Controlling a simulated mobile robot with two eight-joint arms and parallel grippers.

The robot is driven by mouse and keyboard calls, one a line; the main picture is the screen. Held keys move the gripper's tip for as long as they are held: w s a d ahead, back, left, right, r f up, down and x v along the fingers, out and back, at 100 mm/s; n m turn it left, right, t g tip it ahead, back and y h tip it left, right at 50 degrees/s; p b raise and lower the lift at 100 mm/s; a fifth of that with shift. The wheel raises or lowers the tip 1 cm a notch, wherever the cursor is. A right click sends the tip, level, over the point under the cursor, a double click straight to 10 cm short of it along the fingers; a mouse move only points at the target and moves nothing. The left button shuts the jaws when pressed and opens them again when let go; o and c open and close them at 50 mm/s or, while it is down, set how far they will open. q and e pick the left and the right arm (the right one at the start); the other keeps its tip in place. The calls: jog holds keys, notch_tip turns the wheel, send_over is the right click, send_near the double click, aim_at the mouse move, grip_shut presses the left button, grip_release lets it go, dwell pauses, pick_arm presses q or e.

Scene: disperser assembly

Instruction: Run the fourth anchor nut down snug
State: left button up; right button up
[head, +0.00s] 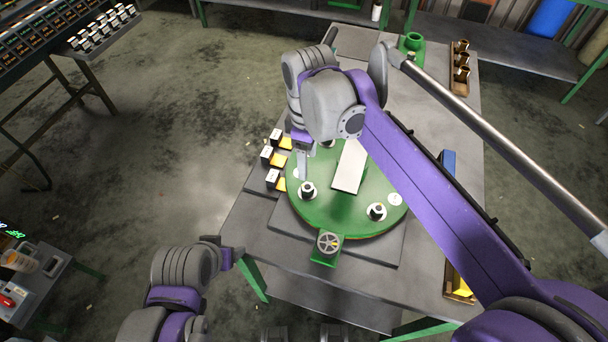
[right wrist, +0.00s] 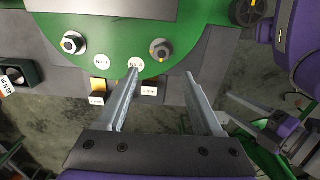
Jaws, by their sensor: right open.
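The round green base plate (head: 340,222) lies on the table with anchor nuts on its rim. The nut by the "No. 4" label (right wrist: 136,62) is a metal hex nut on a washer (right wrist: 160,48), with a yellow mark on it. It also shows at the plate's left front in the head view (head: 307,189). My right gripper (right wrist: 162,73) is open and empty. Its fingertips are close to this nut, which shows just beyond the gap between them, apparently not gripped. Another nut (right wrist: 73,43) sits by the "No. 3" label. My left gripper (head: 228,258) is off the table; its jaws are unclear.
Yellow shims with tagged black blocks (head: 268,157) stand along the plate's left side. A handwheel (head: 328,243) sits on a green tab at the front. A pale rectangular piece (head: 350,165) lies mid-plate. A tray of brown parts (head: 460,68) is at the back right.

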aim_at(308, 188)
jog(key=f, duration=1)
jog(key=shift+s+b, duration=0.2)
jog(key=shift+b, duration=0.1)
grip_shut()
